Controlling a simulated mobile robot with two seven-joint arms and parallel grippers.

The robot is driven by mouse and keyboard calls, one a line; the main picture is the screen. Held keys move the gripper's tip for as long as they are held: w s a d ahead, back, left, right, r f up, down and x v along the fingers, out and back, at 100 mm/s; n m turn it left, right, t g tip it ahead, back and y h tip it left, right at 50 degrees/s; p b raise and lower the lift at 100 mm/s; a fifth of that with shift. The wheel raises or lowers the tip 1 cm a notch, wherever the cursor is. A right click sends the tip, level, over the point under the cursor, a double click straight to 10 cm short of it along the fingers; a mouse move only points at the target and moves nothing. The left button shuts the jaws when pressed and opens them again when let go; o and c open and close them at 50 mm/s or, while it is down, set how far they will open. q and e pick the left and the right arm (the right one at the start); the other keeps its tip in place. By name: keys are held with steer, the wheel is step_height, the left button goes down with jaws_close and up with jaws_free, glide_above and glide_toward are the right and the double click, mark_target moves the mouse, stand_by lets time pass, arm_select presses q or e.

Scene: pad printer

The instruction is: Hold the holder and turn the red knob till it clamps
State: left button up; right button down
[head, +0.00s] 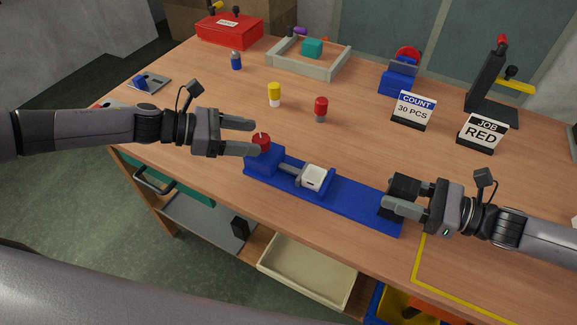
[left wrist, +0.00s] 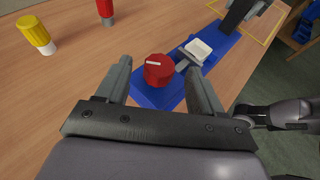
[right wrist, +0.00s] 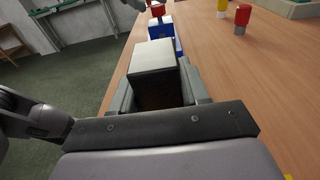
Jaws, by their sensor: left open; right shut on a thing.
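The blue holder (head: 345,197) lies along the front of the table, with a white piece (head: 314,177) in its middle beside a grey clamp bar (head: 289,169). The red knob (head: 261,141) stands on the block at its left end, and a white mark shows on its top in the left wrist view (left wrist: 158,70). My left gripper (head: 256,137) is open, its fingers on either side of the knob; I cannot tell if they touch it. My right gripper (head: 393,198) is shut on the dark block (head: 405,187) at the holder's right end, which also shows in the right wrist view (right wrist: 157,72).
Yellow (head: 274,94) and red (head: 321,108) bottles stand behind the holder. Two signs (head: 414,108) (head: 480,132), a wooden tray (head: 309,58) and a red box (head: 229,30) stand farther back. The table's front edge is close to the holder.

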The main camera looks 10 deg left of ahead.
arm_select(q)
steer(key=v, duration=0.8)
steer(key=shift+a, duration=0.2)
arm_select(e)
steer(key=shift+s+d+f, duration=0.1)
steer(key=shift+f, duration=0.3)
arm_select(q)
steer(key=shift+s+r, duration=0.15)
arm_select(e)
steer(key=shift+c, duration=2.4)
jaws_free()
steer(key=shift+r, duration=0.15)
steer(key=v, duration=1.2)
